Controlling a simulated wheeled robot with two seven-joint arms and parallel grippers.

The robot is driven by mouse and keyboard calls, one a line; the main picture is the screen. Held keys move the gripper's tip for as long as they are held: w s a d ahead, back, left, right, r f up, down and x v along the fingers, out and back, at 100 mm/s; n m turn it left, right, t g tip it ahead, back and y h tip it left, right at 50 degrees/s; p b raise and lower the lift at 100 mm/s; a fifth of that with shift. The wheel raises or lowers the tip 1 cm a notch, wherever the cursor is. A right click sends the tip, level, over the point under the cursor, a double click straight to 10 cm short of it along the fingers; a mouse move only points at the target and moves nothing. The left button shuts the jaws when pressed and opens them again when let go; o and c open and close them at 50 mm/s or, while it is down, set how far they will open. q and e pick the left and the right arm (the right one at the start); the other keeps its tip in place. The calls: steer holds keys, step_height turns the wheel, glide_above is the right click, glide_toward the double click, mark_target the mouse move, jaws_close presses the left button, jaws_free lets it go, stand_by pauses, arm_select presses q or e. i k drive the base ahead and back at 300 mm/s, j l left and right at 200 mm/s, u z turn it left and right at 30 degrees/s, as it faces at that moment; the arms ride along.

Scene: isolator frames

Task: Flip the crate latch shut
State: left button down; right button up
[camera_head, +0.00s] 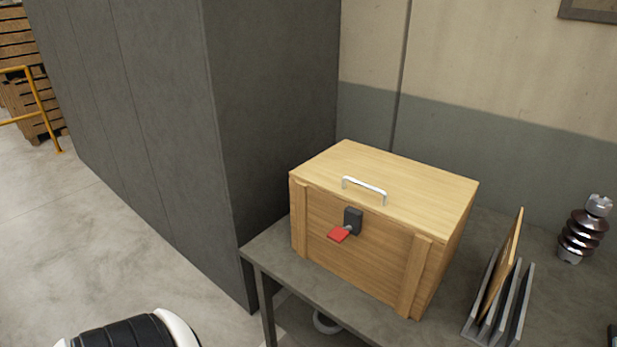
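A wooden crate (355,254) stands on a grey table, its lid (410,183) down, with a metal handle (364,188) on top. On its front, near the upper edge, is a latch with a dark block (353,221) and a red tab (338,235). The red tab sticks out from the front, to the lower left of the block. Neither of my grippers shows in the head view.
The grey table (290,285) has a rack (497,300) with upright boards to the right of the crate. A brown ribbed insulator (582,232) stands at the back right. A tall grey cabinet (270,110) rises behind and left of the crate. Open floor (120,245) lies at left.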

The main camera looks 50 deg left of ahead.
mark_target(337, 234)
steer(key=i+j+u, duration=0.1)
steer(key=u, duration=1.25)
